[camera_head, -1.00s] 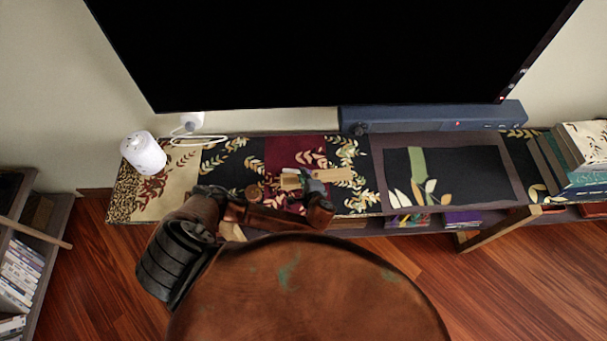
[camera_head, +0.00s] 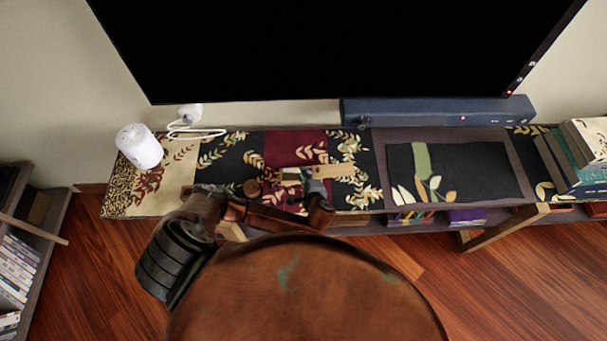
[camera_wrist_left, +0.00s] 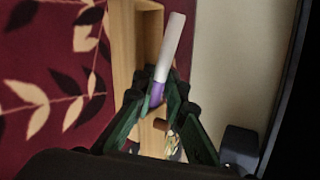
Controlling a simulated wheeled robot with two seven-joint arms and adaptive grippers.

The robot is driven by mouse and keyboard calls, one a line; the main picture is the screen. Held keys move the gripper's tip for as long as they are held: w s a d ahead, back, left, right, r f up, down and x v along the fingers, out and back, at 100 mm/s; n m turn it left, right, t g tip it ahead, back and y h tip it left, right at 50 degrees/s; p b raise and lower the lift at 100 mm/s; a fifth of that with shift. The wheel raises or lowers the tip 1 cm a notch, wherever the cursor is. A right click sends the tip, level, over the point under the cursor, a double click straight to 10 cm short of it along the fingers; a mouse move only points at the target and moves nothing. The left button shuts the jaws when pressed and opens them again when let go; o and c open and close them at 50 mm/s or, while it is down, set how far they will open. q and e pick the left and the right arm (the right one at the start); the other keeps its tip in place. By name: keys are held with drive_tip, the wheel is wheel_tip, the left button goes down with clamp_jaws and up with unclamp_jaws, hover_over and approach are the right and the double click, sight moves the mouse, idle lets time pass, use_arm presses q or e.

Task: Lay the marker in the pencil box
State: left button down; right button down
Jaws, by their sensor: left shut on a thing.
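The marker, white with a purple end (camera_wrist_left: 168,55), is clamped at its purple end between the fingers of my left gripper (camera_wrist_left: 156,108). In the wrist view it slants across the open pencil box (camera_wrist_left: 122,45), a long pale wooden box; I cannot tell whether it touches the box. In the head view the pencil box (camera_head: 334,170) lies on the patterned runner, with my left gripper (camera_head: 309,180) over its left part. The gripper partly hides box and marker there. My right gripper is not in view.
A small brown item (camera_wrist_left: 161,125) shows by the fingers in the wrist view. A white cylinder (camera_head: 139,147) stands at the shelf's left end.

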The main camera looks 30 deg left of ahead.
use_arm(q)
drive_tip(key=shift+s+d+f, duration=0.15)
drive_tip(key=shift+s+f, duration=0.2)
drive_tip(key=shift+f, duration=0.25)
drive_tip(key=c, duration=1.9)
unclamp_jaws()
drive_tip(key=shift+f, duration=0.15)
drive_tip(key=shift+w, duration=0.1)
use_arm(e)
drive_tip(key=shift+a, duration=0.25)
use_arm(q)
drive_tip(key=shift+r, duration=0.2)
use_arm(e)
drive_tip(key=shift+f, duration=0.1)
use_arm(q)
drive_tip(key=shift+o, duration=0.7)
drive_tip(key=shift+w, duration=0.1)
drive_tip(key=o, duration=0.5)
drive_tip(key=shift+c, duration=0.2)
drive_tip(key=shift+r, duration=0.1)
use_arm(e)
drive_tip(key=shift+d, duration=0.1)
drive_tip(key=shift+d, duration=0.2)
use_arm(q)
drive_tip(key=shift+r, duration=0.1)
